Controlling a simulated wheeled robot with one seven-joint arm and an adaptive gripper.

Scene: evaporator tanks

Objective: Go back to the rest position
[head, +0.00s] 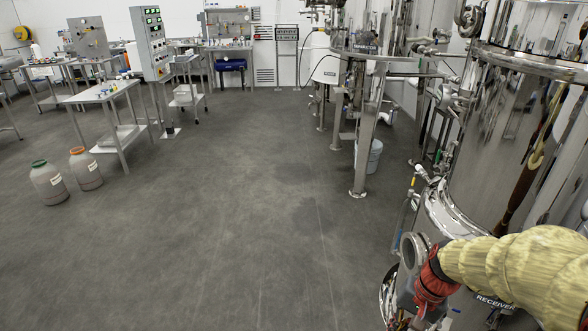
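My arm, in what looks like a yellow padded sleeve with a red cuff, reaches in from the lower right edge of the head view. My gripper (403,308) seems to be the dark part just past the red cuff, low in front of the shiny receiver tank (440,222). Its fingers do not show clearly against the metal fittings, so I cannot tell whether it is open, shut or touching anything. A round metal port (413,250) lies close above it. The label "RECEIVER" shows just under the sleeve.
Tall steel tanks and pipes fill the right side. A steel leg (367,140) and a white bucket (375,157) stand beyond. Two jugs (48,183) (86,169) stand at left, near a steel table (102,92) and a control panel (149,43). The grey floor (230,230) between is clear.

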